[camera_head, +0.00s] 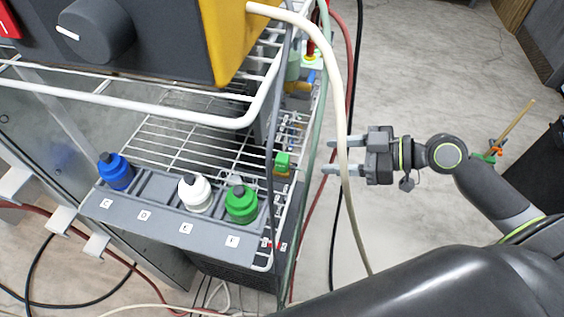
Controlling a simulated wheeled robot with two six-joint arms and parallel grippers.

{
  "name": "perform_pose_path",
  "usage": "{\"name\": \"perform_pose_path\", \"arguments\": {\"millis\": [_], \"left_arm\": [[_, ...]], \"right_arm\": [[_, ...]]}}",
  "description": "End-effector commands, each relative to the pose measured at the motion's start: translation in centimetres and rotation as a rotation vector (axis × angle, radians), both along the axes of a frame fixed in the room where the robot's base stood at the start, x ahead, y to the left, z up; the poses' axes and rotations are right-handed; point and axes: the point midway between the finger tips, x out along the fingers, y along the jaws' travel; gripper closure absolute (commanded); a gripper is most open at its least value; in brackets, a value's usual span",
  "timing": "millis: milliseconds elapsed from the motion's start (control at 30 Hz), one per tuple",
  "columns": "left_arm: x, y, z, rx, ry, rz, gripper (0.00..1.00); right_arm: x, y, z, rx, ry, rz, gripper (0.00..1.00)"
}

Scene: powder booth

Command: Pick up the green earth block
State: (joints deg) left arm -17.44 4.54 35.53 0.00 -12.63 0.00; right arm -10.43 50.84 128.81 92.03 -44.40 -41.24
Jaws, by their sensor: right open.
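A small green block (282,161), which looks like the green earth block, sits at the right side of the wire rack, above a small yellow part. My right gripper (327,157) is to the right of it, pointing left. Its two fingers are apart with nothing between them, and a gap separates them from the block. A cream hose (342,110) passes in front of the fingers. My left gripper is not in view.
A green hose (309,160) and a red cable hang between gripper and block. The wire rack (190,135) is left. Floor (430,60) is open at upper right.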

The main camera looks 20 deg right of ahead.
Motion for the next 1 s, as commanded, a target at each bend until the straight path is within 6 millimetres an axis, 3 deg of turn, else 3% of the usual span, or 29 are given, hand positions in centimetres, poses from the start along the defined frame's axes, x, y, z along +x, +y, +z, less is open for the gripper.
{"name": "perform_pose_path", "arguments": {"millis": [1000], "left_arm": [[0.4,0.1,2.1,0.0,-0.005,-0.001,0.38]], "right_arm": [[4.6,6.8,-2.9,0.001,0.001,-0.003,0.47]]}}
